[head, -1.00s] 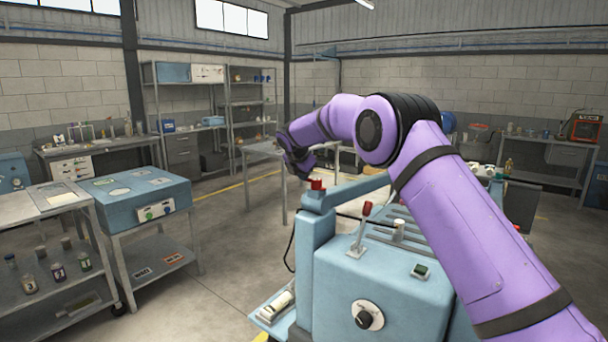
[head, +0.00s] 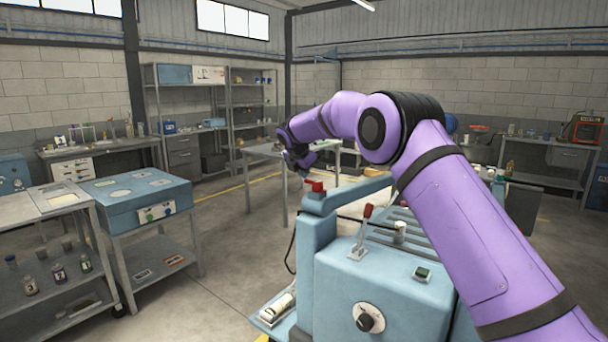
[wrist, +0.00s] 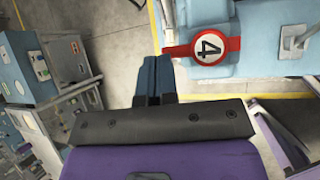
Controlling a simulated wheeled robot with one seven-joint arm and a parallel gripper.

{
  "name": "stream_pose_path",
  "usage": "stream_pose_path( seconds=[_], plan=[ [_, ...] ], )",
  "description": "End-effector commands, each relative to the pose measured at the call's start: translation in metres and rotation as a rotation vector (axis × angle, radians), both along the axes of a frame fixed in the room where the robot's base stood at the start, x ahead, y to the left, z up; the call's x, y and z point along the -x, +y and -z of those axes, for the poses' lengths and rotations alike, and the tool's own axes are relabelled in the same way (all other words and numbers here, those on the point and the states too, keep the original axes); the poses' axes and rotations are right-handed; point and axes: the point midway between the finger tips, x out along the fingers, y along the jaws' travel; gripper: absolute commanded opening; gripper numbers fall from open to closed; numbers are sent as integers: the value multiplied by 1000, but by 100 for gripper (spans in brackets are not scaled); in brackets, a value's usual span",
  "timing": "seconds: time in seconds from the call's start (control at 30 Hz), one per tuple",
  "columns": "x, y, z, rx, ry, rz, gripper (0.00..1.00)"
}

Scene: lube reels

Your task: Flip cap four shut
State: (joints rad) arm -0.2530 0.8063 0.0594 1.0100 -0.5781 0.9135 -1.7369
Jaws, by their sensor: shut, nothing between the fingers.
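A red cap with a white disc marked 4 (wrist: 208,47) shows in the wrist view on the blue machine, with a red strip running left from it. A small red piece (head: 314,186) also sits on top of the machine's blue post in the head view. It looks low there, but I cannot tell for sure whether the cap is fully seated. My gripper (wrist: 155,62) is shut and empty, with its fingers left of the cap in the wrist view. In the head view my gripper (head: 301,165) is above and slightly left of the red piece, apart from it.
A blue box (head: 135,196) stands on a cart at left. Open floor (head: 240,235) lies between the cart and the machine.

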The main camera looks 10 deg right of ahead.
Motion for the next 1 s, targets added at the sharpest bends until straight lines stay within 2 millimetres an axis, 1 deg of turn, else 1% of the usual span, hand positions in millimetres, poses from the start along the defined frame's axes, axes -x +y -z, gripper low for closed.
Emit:
stream_pose_path(
  seconds=[0.23, 0.5, 0.7, 0.87, 0.97, 1.0],
  plan=[
    [27, 16, -35, -1, -3, 1, 0],
    [47, 38, -80, -1, -2, 2, 0],
    [58, 49, -103, -1, -1, 3, 0],
    [63, 51, -112, -5, -3, 8, 0],
    [73, 44, -122, -30, -10, 42, 0],
    [79, 38, -128, -48, -14, 66, 0]
  ],
)
